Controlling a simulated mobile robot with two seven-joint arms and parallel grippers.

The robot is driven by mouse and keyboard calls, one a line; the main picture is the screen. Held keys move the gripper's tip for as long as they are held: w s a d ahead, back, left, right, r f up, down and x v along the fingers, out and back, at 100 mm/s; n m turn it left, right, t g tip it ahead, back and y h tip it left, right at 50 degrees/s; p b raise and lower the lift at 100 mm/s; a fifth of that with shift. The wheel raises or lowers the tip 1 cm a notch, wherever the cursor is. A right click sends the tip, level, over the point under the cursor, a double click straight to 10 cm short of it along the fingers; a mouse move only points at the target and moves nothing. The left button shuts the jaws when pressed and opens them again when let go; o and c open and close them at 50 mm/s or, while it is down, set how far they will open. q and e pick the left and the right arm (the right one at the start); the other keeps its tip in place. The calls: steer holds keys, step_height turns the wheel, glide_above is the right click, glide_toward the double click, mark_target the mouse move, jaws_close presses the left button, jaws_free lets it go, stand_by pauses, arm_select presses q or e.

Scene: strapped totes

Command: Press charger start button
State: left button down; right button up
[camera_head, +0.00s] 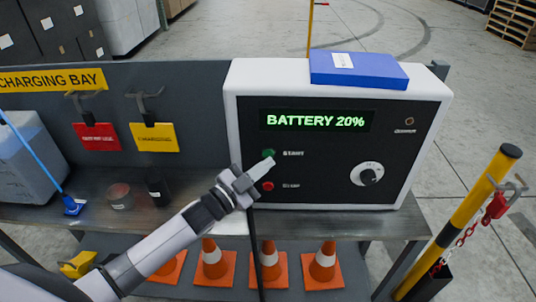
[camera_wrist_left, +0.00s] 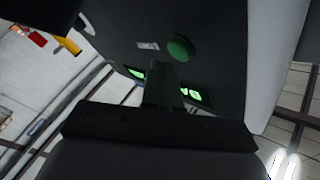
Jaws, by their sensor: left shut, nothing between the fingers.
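The charger (camera_head: 330,170) is a white-framed box with a black front panel standing on a grey bench. Its display (camera_head: 317,121) reads BATTERY 20%. The green start button (camera_head: 268,153) is at the panel's left, above the red stop button (camera_head: 267,185). My left gripper (camera_head: 268,162) is shut and empty, its tips at or just in front of the panel by the green button. I cannot tell if they touch it. In the left wrist view the green button (camera_wrist_left: 180,47) shows beyond the dark fingers (camera_wrist_left: 168,85). My right gripper is not in view.
A dial (camera_head: 367,174) sits at the panel's right. A blue box (camera_head: 357,69) lies on the charger. Red (camera_head: 98,137) and yellow (camera_head: 155,137) tags hang at the left. Orange cones (camera_head: 270,265) stand below the bench. A yellow post (camera_head: 465,215) with a red chain stands at the right.

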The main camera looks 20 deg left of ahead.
arm_select(q)
steer(key=shift+w, duration=0.1)
steer(key=shift+w+a, duration=0.15)
steer(key=shift+w, duration=0.15)
steer(key=shift+w+a+b, duration=0.1)
steer(key=shift+w+b, duration=0.25)
steer(key=shift+b, duration=0.05)
stand_by(0.6)
stand_by(0.4)
steer(key=shift+s+d+p, duration=0.25)
steer(key=shift+s+p, duration=0.25)
steer(key=shift+s, duration=0.25)
steer(key=s+p, duration=0.1)
steer(key=s, duration=0.1)
steer(key=s+d+p, duration=0.1)
steer(key=s, duration=0.1)
steer(key=shift+s+d+p, duration=0.15)
steer(key=shift+s+p, duration=0.2)
steer(key=shift+s, duration=0.05)
